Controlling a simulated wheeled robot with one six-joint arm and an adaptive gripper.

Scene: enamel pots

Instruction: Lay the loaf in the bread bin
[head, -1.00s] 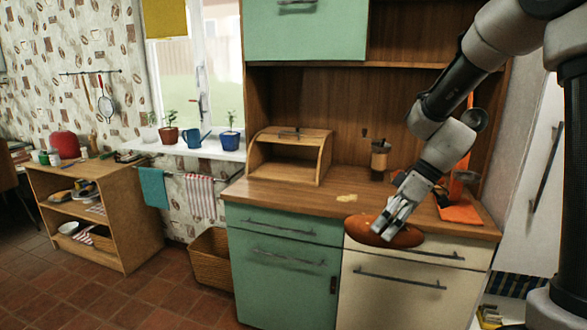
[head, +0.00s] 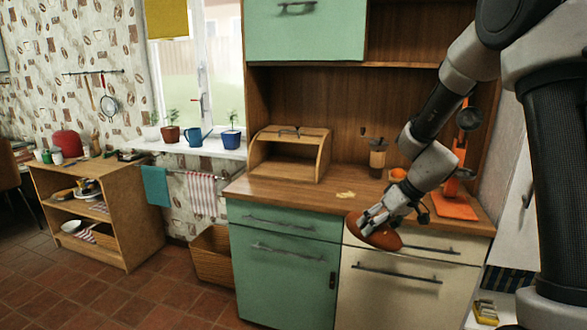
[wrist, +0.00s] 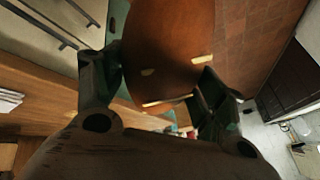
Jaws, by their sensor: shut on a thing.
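The brown loaf (head: 380,236) is in my gripper (head: 372,222), in front of the counter's front edge in the head view. My gripper is shut on it. In the wrist view the loaf (wrist: 165,45) fills the upper middle between the fingers of my gripper (wrist: 155,90), with pale marks on its crust. The wooden bread bin (head: 322,160) stands on the counter to the left, with its front open and its inside looking empty. The loaf is apart from it, to the right and nearer to me.
The wooden counter (head: 275,192) has a small yellowish patch (head: 346,195) near its middle. A coffee grinder (head: 377,158), an orange bowl (head: 398,174) and an orange stand (head: 455,205) are at the back right. The counter before the bin is clear.

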